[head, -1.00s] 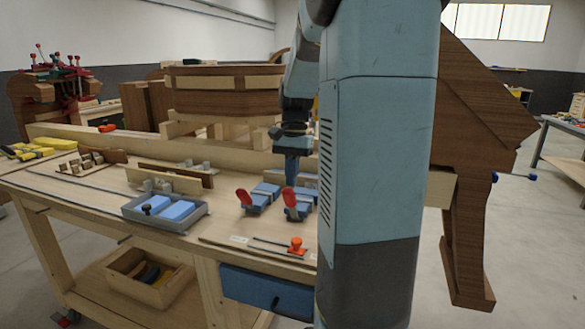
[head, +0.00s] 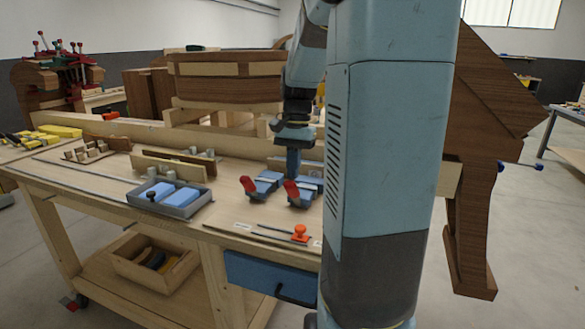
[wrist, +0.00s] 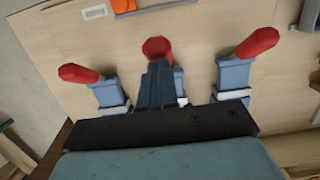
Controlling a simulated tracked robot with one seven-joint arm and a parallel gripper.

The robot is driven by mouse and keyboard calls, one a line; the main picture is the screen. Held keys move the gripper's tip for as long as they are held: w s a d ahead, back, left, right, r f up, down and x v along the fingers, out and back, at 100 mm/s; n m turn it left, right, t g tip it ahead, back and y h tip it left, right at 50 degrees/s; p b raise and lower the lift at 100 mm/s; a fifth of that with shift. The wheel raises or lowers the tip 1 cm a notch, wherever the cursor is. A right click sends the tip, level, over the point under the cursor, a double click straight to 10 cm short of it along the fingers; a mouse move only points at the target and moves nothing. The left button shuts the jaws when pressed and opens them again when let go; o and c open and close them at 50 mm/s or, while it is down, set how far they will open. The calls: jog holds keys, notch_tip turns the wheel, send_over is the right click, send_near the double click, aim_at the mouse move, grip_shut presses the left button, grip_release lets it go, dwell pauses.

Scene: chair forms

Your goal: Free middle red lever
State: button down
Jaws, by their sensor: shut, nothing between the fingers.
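Three red levers on blue clamp bases show in the wrist view: the middle red lever (wrist: 157,48), one to its left (wrist: 78,73) and one to its right (wrist: 257,43). My gripper (wrist: 157,68) is shut and empty, its fingertips over the lower part of the middle lever and hiding much of its base. I cannot tell whether they touch. In the head view, two levers show, the middle one (head: 292,190) and an outer one (head: 248,185); my arm hides the third. My gripper (head: 293,172) points down just behind the middle lever.
A grey tray with blue blocks (head: 193,211) sits left of the levers on the wooden workbench (head: 110,178). An orange-knobbed tool (head: 300,234) lies near the front edge. Wooden boards (head: 172,168) stand further back.

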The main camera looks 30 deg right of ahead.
jog(key=shift+s+a+f, duration=0.2)
jog(key=shift+a, duration=0.05)
jog(key=w+d+r, duration=0.1)
jog(key=r, duration=0.5)
jog(key=w+d+r, duration=0.1)
jog(key=d+r, duration=0.1)
jog(key=r, duration=0.4)
jog(key=shift+w+d+r, duration=0.25)
jog(key=shift+w+r, duration=0.05)
jog(key=shift+w, duration=0.05)
jog(key=s+a+f+n+t, duration=0.3)
jog(key=s+a+n, duration=0.2)
jog(key=s+a, duration=0.3)
jog(key=s+a+f+n+t+h, duration=0.1)
jog(key=s+a+f+n+t, duration=0.2)
jog(key=s+a, duration=0.6)
jog(key=shift+s+a+f+n+t, duration=0.15)
jog(key=shift+a+f+n+t, duration=0.25)
jog(key=shift+n, duration=0.8)
